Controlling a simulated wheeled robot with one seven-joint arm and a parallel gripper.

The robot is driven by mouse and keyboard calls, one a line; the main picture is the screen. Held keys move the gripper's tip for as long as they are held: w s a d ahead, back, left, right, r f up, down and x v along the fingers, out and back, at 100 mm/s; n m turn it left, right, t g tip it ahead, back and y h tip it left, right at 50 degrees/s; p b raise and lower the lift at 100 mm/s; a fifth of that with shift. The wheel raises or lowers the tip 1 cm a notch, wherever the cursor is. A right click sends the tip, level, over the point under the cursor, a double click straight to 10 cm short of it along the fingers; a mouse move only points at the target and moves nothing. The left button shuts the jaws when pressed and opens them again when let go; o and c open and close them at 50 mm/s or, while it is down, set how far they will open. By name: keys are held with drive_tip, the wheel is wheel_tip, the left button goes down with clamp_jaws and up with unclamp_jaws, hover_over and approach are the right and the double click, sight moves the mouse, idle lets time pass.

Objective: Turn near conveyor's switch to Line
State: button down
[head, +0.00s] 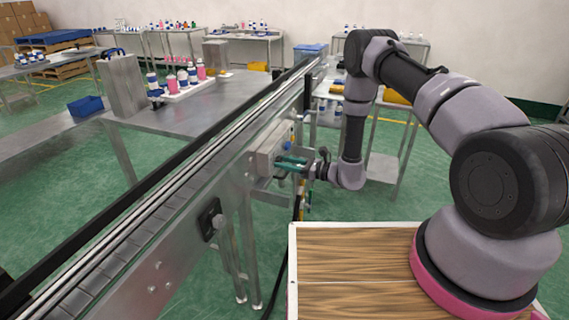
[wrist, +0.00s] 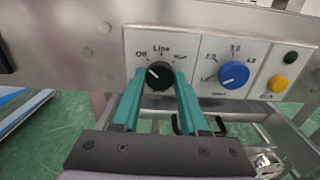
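The near conveyor's switch is a black round knob (wrist: 158,75) on a pale panel (wrist: 203,50), with the labels Off, Line and a third, unclear one above it. Its white mark points up and left, toward Off. My gripper (wrist: 159,78) has its two teal fingers on either side of the knob, with slim gaps visible; I see no clear contact. In the head view my gripper (head: 280,163) reaches the control box (head: 268,148) on the conveyor's side, and the knob is hidden there.
A blue dial (wrist: 234,74) sits right of the switch, with a yellow button (wrist: 278,83) and a black button (wrist: 290,58) farther right. The conveyor (head: 150,225) runs diagonally through the head view. A table (head: 185,115) with bottles stands behind it.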

drive_tip(key=shift+m, duration=0.5)
drive_tip(key=m, duration=0.4)
drive_tip(key=shift+m, duration=0.3)
drive_tip(key=m, duration=0.4)
drive_tip(key=shift+m, duration=0.3)
drive_tip(key=shift+c, duration=2.1)
unclamp_jaws()
drive_tip(key=v, duration=1.1)
